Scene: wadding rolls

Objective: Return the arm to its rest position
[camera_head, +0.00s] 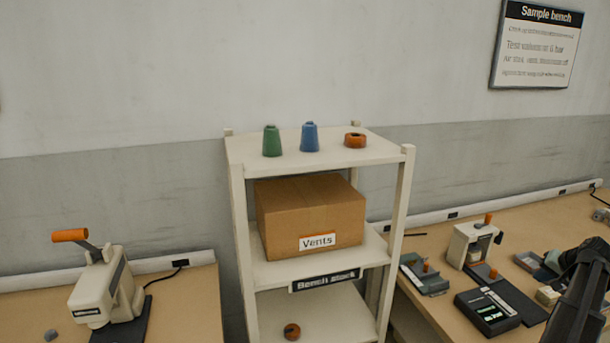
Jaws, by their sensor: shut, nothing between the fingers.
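My gripper (566,262) is the dark shape at the right edge, above the right-hand bench. It is shut with nothing held. My dark arm runs from it down to the bottom right corner, and part of it is cut off by the frame. The fingertips are small and dark against the bench items.
A cardboard box (310,215) sits below. The right bench (440,245) holds several devices and trays near my arm.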

